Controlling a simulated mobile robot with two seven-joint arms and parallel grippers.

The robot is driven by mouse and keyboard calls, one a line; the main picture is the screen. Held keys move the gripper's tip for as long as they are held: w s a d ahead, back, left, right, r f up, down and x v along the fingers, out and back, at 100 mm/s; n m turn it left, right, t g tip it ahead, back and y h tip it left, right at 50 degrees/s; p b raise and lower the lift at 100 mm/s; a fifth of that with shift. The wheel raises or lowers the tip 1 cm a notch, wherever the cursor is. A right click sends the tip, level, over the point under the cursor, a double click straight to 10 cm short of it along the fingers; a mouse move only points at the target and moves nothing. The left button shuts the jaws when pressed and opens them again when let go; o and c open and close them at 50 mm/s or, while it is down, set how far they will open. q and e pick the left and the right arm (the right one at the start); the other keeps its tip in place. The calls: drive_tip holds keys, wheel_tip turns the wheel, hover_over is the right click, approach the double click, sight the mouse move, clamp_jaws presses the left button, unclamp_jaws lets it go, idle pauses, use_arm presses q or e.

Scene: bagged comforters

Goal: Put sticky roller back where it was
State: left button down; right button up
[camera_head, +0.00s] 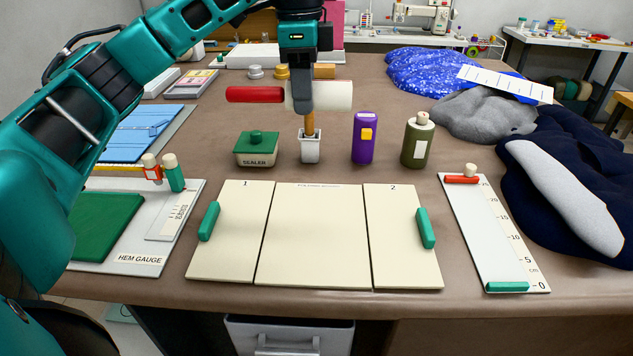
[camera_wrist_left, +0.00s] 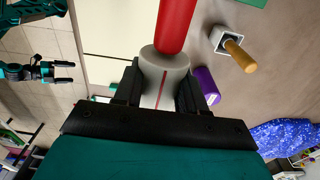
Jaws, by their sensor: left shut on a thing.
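The sticky roller has a red handle and a white cylinder (camera_head: 335,96). It lies level above the back of the table, with its red handle pointing left. My left gripper (camera_head: 301,106) points down and is shut around the white cylinder near the handle. In the left wrist view the white cylinder (camera_wrist_left: 165,72) sits between my dark fingers, and the red handle (camera_wrist_left: 176,25) extends away. My right gripper (camera_wrist_left: 64,72) shows at the left of that view, with its fingers apart and empty.
Below the roller stand a green sealer (camera_head: 256,150), a white cup (camera_head: 310,148) with a wooden handle, a purple bottle (camera_head: 364,145) and an olive bottle (camera_head: 418,142). A cream folding board (camera_head: 313,235) lies in front.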

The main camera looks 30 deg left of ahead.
sight(307, 198)
use_arm(q)
wheel_tip(307, 198, down, 18)
drive_tip(key=shift+f, duration=0.15)
idle(0.4)
drive_tip(key=shift+f, duration=0.1)
drive_tip(key=c, duration=0.6)
unclamp_jaws()
drive_tip(key=shift+c, duration=0.2)
wheel_tip(307, 198, up, 12)
drive_tip(key=shift+s+a, duration=0.15)
drive_tip(key=shift+a, duration=0.1)
